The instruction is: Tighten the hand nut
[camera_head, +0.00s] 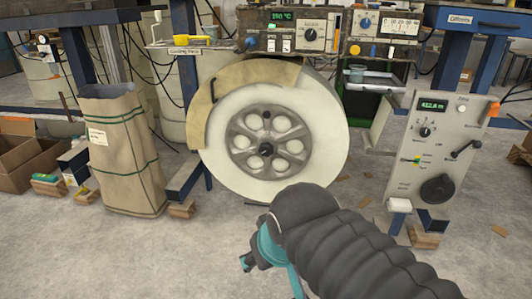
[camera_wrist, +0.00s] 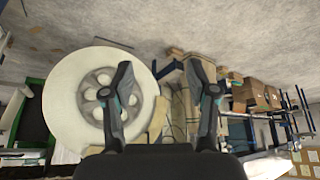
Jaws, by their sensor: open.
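A large white tape roll (camera_head: 222,165) stands upright in the middle of the head view, with a grey spoked hub. A small dark hand nut (camera_head: 266,149) sits at the hub's centre. The roll shows upside down at the left of the wrist view (camera_wrist: 62,95), where one finger covers part of the hub and I cannot make out the nut clearly. My gripper (camera_head: 247,262) is in front of and below the roll, apart from it. In the wrist view my gripper (camera_wrist: 159,67) has its two fingers wide apart, with nothing between them.
A tan guard (camera_head: 232,80) covers the roll's upper left. A control panel with a crank (camera_head: 437,150) stands at right. A paper sack (camera_head: 120,150) and cardboard boxes (camera_head: 22,160) are at left. Instruments (camera_head: 293,30) sit above the roll. Concrete floor (camera_head: 110,255) in front is clear.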

